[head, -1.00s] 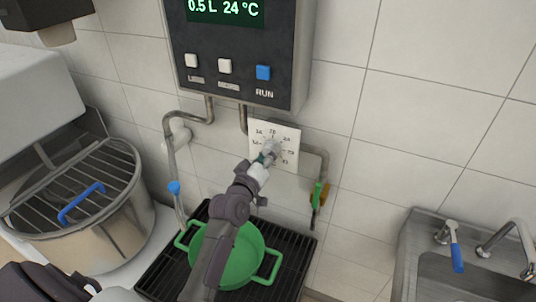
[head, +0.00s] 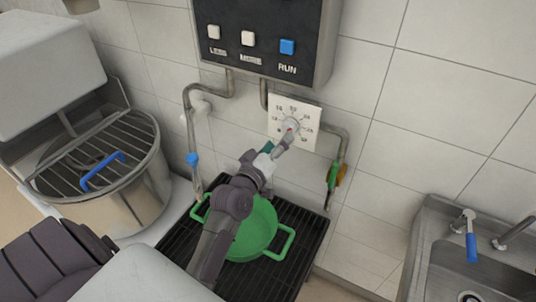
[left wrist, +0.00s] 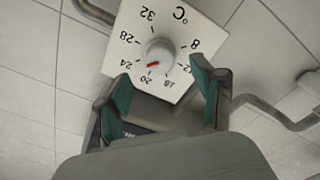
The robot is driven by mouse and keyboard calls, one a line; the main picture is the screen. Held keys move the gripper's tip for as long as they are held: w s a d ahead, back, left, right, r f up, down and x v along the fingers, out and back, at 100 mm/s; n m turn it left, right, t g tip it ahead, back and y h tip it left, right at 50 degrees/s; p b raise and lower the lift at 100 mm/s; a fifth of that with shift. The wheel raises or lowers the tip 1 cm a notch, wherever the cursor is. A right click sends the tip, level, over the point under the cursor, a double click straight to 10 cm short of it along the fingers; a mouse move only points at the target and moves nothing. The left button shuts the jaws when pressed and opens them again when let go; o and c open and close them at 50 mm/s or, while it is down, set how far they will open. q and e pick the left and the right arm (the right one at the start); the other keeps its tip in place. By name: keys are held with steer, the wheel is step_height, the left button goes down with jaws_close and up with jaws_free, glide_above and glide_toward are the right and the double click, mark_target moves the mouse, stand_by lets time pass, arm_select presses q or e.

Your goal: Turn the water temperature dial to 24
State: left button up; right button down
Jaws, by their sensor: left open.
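The water temperature dial is a round white knob (head: 291,126) on a square white plate (head: 305,112) with numbers, fixed to the wall. In the left wrist view the knob (left wrist: 161,53) has a red mark at its lower left, roughly toward the 24. My left gripper (head: 276,147) is just below and in front of the knob in the head view. In the left wrist view its two teal fingers (left wrist: 163,80) are spread, empty, with the knob beyond their tips. The gap to the knob looks small. My right gripper is not in view.
A dark control box (head: 265,40) with two white buttons and a blue RUN button (head: 287,47) hangs above. Pipes run beside the dial plate. A green pot (head: 262,235) stands on a black grate (head: 305,225) below. A sink (head: 440,225) is at right, a mixer bowl (head: 135,200) at left.

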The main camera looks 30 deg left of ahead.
arm_select(q)
steer(key=s, duration=0.6)
steer(key=shift+s+d, duration=0.15)
steer(key=shift+d, duration=0.05)
